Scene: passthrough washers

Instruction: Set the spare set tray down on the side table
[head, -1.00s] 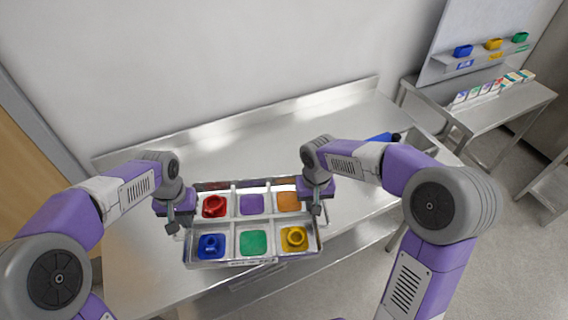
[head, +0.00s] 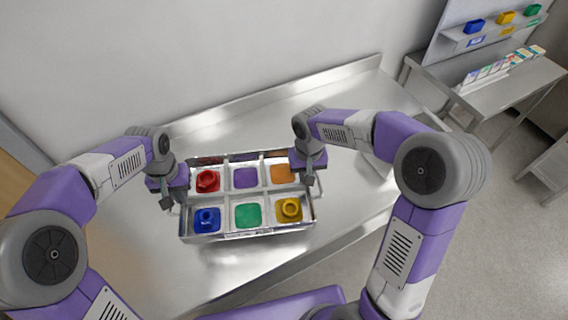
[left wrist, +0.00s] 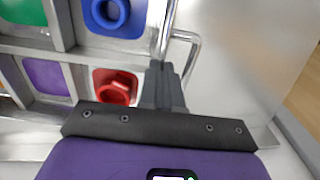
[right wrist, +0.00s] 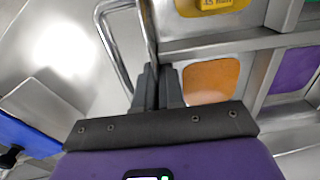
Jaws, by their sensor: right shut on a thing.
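The spare set tray (head: 250,236) is a metal tray with coloured compartments, over the metal table (head: 320,240) in the head view. I cannot tell whether the tray touches the table.
A raised back edge (head: 290,94) runs along the wall. A blue object (right wrist: 30,135) lies right of the tray. Another metal table (head: 510,90) at far right holds a row of small boxes (head: 500,67) beneath a shelf with coloured bins (head: 506,18). Bare tabletop lies behind the tray.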

